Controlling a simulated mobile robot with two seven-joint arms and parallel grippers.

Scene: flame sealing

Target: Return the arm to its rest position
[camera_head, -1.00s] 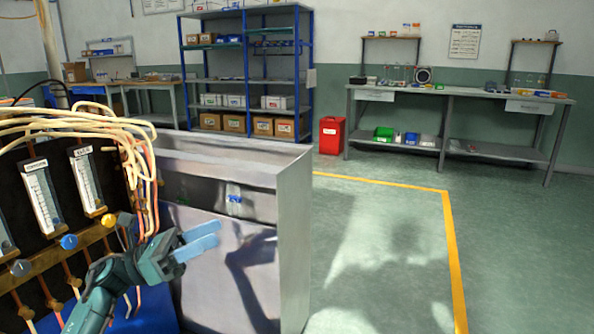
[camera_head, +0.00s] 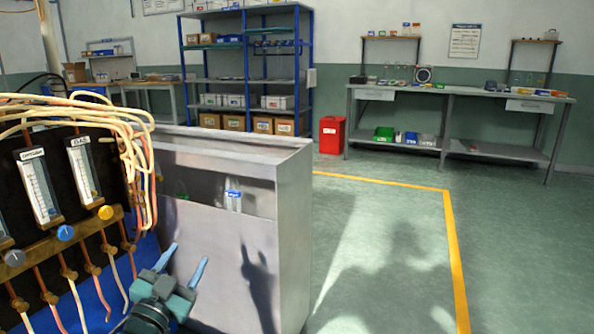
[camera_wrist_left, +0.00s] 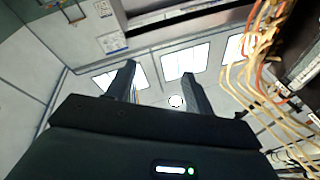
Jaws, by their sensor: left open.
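My left gripper (camera_head: 184,270) is at the bottom of the head view, in front of the grey metal cabinet. Its two light-blue-tipped fingers are spread apart and point upward, with nothing between them. In the left wrist view the open fingers (camera_wrist_left: 160,88) point up toward bright ceiling panels, and the space between them is empty. My right gripper is in neither view.
A flowmeter panel (camera_head: 110,170) with yellow (camera_head: 105,212) and blue (camera_head: 65,233) knobs and looping cream hoses (camera_head: 85,108) stands at the left. The metal cabinet (camera_head: 295,235) stands beside it. Open floor (camera_head: 380,250) with a yellow line lies at the right.

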